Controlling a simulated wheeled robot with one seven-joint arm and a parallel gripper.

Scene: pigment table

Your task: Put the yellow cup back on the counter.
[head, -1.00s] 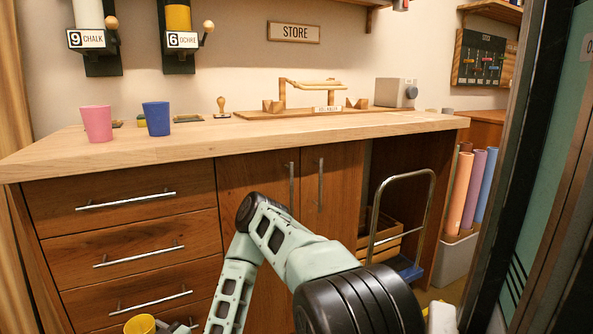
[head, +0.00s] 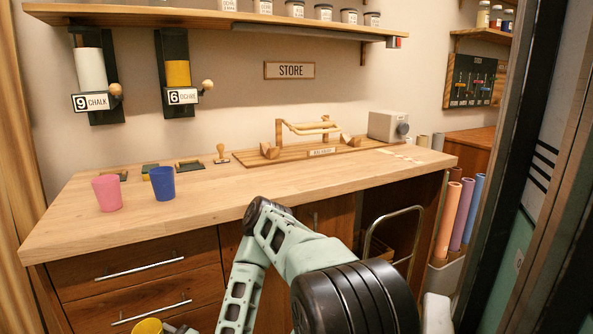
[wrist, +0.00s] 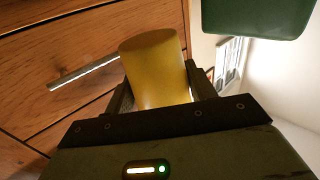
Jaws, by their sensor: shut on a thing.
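The yellow cup (head: 148,327) shows at the bottom edge of the head view, in front of the drawers and below the counter top. My gripper (wrist: 160,85) is shut on the yellow cup, which stands between its fingers in the wrist view (wrist: 153,68). In the head view most of the gripper is cut off by the frame's lower edge. The wooden counter (head: 260,191) has a pink cup (head: 107,193) and a blue cup (head: 162,184) standing upright on its left part.
Behind the cups lie small pads and a wooden stamp (head: 221,154). A wooden rack (head: 310,140) and a grey box (head: 388,126) stand at the back right. The counter's front middle is clear. Drawer handles (head: 140,267) stick out below. A metal-framed trolley (head: 392,214) stands under the right side.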

